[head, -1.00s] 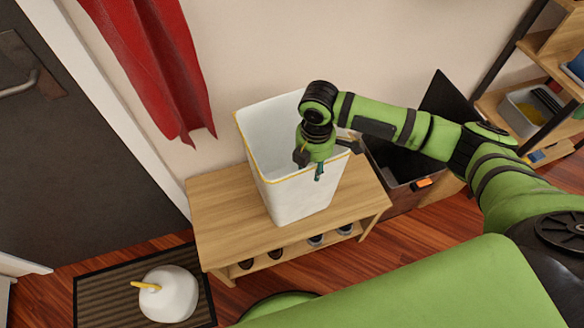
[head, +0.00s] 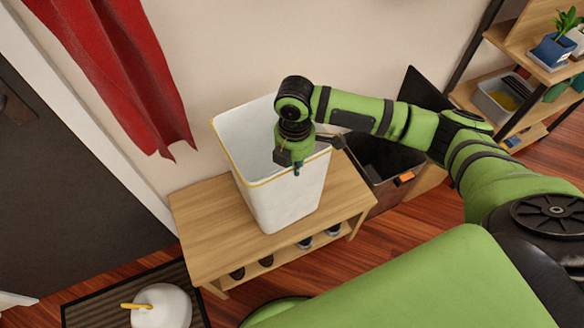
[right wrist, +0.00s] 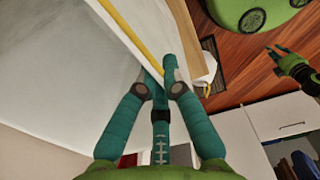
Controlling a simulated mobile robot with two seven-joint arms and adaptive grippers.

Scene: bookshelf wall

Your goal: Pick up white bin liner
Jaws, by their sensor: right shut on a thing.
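The white bin liner (head: 285,205) stands upright and open on the wooden bench, with a yellow band along its rim. My right gripper (head: 300,163) is at the liner's rim on the side toward me. In the right wrist view, its teal fingers (right wrist: 160,78) close on the white wall just below the yellow band (right wrist: 140,40). The liner's base appears to rest on the bench. My left gripper (right wrist: 280,58) shows small at the right of the right wrist view, empty, with its fingers apart. It is outside the head view.
The bench (head: 205,215) has shoes on its lower shelf. A dark bin (head: 385,160) with a raised lid stands close at its right. A round white thing with a yellow strip (head: 160,305) sits on a mat. A red cloth (head: 120,75) hangs at the left; shelves (head: 505,90) stand at the right.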

